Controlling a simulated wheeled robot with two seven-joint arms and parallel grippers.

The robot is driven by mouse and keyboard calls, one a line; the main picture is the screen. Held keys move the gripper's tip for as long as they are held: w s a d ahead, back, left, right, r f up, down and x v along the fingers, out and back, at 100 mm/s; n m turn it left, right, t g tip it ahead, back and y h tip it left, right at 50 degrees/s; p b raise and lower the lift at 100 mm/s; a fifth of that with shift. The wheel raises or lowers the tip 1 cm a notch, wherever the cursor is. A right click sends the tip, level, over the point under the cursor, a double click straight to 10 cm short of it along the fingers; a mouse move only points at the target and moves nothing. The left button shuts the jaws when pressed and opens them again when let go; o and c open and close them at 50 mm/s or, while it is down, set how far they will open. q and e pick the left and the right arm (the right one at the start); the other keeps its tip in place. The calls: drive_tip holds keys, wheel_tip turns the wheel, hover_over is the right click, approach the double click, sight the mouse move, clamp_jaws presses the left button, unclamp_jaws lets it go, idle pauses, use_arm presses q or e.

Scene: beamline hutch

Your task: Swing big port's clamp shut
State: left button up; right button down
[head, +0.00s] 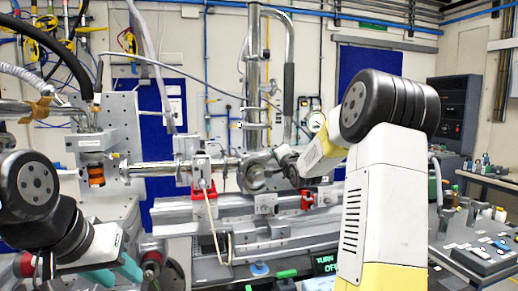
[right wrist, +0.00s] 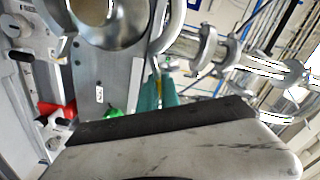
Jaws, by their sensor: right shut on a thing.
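The big port (head: 248,180) is a round metal flange at the centre of the head view. In the right wrist view the big port (right wrist: 108,28) is a wide shiny ring at the top, its opening partly cut off. The clamp (right wrist: 174,32) appears as a curved metal bar beside the ring. My right gripper (right wrist: 158,94) has its teal fingers shut on the lower end of this bar. In the head view the right fingers are small and mostly hidden at the port's right side. My left gripper (head: 116,272) is at lower left, teal fingers apart, empty, away from the port.
A metal rail (head: 180,212) with red blocks (head: 203,187) runs below the port. A horizontal beam pipe (head: 150,168) leads left to an instrument block. A vertical pipe (head: 254,70) stands behind. A bench with small items (head: 485,255) is at right.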

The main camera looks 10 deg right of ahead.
wheel_tip(320, 180, down, 7)
drive_tip(key=d+m, duration=0.1)
drive_tip(key=m, duration=0.4)
drive_tip(key=shift+d+r, duration=0.2)
drive_tip(key=shift+d, duration=0.2)
drive_tip(key=shift+f, duration=0.1)
drive_tip(key=c, duration=1.6)
unclamp_jaws()
drive_tip(key=shift+s+d, duration=0.1)
drive_tip(key=shift+s, duration=3.8)
